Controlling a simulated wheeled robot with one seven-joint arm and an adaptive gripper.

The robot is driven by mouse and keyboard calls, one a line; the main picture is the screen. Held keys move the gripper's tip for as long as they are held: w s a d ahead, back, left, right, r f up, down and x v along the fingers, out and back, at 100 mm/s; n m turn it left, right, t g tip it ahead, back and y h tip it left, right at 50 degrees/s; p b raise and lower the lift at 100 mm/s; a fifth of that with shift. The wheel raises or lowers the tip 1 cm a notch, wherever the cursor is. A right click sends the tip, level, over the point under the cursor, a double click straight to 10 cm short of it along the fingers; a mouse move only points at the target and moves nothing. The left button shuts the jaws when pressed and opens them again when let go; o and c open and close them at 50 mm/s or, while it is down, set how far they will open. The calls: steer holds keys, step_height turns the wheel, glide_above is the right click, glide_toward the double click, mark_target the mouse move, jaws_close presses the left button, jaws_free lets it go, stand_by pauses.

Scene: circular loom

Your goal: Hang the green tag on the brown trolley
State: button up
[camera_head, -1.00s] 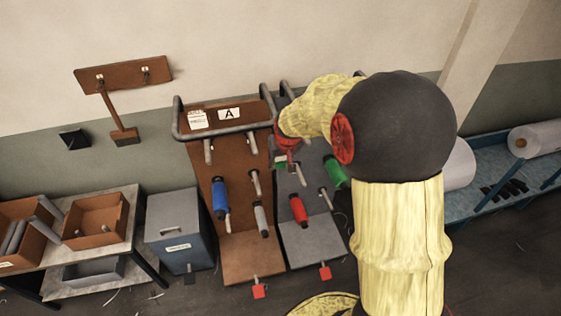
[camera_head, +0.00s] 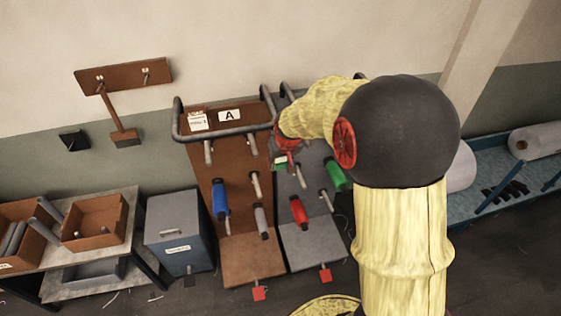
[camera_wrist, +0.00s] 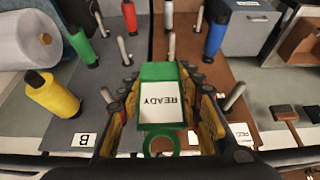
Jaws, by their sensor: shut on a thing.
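My gripper (camera_wrist: 168,110) is shut on the green tag (camera_wrist: 160,72), which has a white face reading READY and a ring at the bottom of the wrist view. In the head view my gripper (camera_head: 288,160) hangs near the top of the two trolleys, and only a sliver of the green tag (camera_head: 280,161) shows beside it. The brown trolley (camera_head: 235,170), marked A, stands left of it, with a bent grey rail on top and several pegs. In the wrist view the brown trolley (camera_wrist: 190,47) lies to the right, beyond the tag.
A grey trolley (camera_head: 308,245) stands close on the right, with red and green spools (camera_head: 335,173). A blue spool (camera_head: 219,198) sits on the brown trolley. A lidded bin (camera_head: 178,225) and a table with trays (camera_head: 95,222) are at left.

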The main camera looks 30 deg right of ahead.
steer(key=shift+w+d, duration=0.2)
steer(key=shift+w, duration=0.55)
steer(key=shift+w+d, duration=0.1)
steer(key=shift+w, duration=0.15)
steer(key=shift+w, duration=0.25)
stand_by(0.3)
steer(key=shift+s+f+b, duration=0.1)
steer(key=shift+f+b, duration=0.15)
steer(key=shift+b, duration=0.15)
steer(key=o, duration=1.4)
steer(key=shift+c, duration=0.2)
steer(key=shift+r, duration=0.1)
steer(key=s+p+v, duration=0.1)
steer(key=p+v, duration=0.1)
steer(key=v, duration=0.5)
steer(key=shift+s+a+p, duration=0.25)
steer(key=shift+s+p, duration=0.15)
steer(key=shift+s, duration=0.05)
